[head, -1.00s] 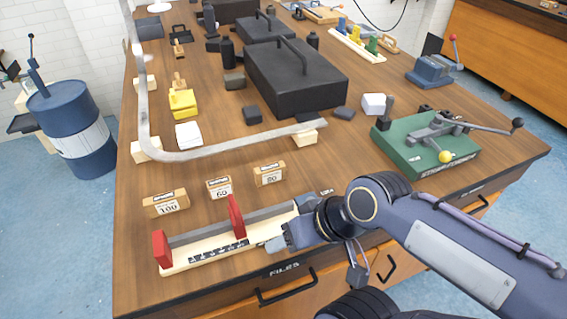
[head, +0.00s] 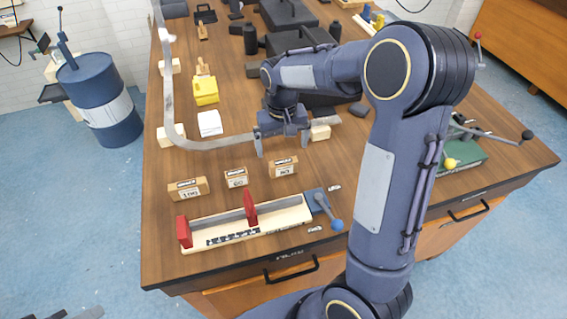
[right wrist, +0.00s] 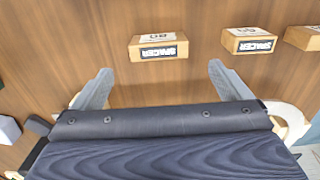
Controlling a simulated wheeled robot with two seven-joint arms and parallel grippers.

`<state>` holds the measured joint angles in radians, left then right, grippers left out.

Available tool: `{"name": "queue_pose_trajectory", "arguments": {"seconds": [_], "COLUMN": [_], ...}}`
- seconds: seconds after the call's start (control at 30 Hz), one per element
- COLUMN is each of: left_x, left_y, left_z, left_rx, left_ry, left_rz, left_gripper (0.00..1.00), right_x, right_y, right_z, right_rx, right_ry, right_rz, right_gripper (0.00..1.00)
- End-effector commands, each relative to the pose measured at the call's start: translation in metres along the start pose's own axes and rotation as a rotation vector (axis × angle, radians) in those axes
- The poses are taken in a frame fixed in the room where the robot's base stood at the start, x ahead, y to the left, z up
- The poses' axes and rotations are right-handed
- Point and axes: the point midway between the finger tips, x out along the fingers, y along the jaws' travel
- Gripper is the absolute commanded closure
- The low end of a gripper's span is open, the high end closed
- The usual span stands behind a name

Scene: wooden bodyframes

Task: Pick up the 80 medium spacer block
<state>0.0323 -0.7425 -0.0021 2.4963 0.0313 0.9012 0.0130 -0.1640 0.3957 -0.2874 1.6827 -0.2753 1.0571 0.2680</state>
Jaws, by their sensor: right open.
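The 80 medium spacer block (head: 283,167) is a small wooden block with a dark label, standing on the table as the rightmost of three spacers. My right gripper (head: 282,147) is open, pointing down just behind the block, apart from it. In the right wrist view, the 80 block (right wrist: 158,47) lies beyond the fingertips, roughly centred between the two open fingers (right wrist: 160,78), with nothing between them. Grey parts at the bottom left edge of the head view may be my left gripper (head: 80,313); its jaws cannot be made out.
The 60 spacer (head: 236,178) and 100 spacer (head: 188,189) stand to the left. A wooden fixture with red uprights (head: 245,225) and a blue-handled clamp (head: 325,208) lies in front. A curved metal strip (head: 205,144) on wooden blocks runs behind the spacers, close to my right gripper.

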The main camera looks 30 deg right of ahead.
Motion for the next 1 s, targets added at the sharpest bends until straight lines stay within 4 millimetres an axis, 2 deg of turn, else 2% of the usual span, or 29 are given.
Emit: {"name": "queue_pose_trajectory", "arguments": {"seconds": [0.27,0.5,0.63,0.83,1.0], "left_x": [-0.005,-0.012,-0.013,-0.012,-0.012], "left_y": [0.003,0.006,0.006,0.006,0.006], "left_z": [-0.003,-0.006,-0.006,-0.006,-0.006], "left_rx": [0.0,0.0,0.0,0.0,0.0], "left_ry": [0.0,0.0,0.0,0.0,0.0], "left_rz": [0.0,0.0,0.0,0.0,0.0], "left_gripper": [0.64,0.64,0.64,0.64,0.64], "right_x": [0.031,0.066,0.074,0.074,0.074], "right_y": [0.001,0.002,0.002,0.002,0.002], "right_z": [0.003,0.006,0.005,0.005,0.005], "right_rx": [0.001,0.002,0.002,0.001,0.001], "right_ry": [-0.006,-0.006,-0.003,-0.001,-0.001], "right_rz": [0.002,0.001,0.0,0.0,0.0], "right_gripper": [0.03,0.03,0.03,0.03,0.25]}}
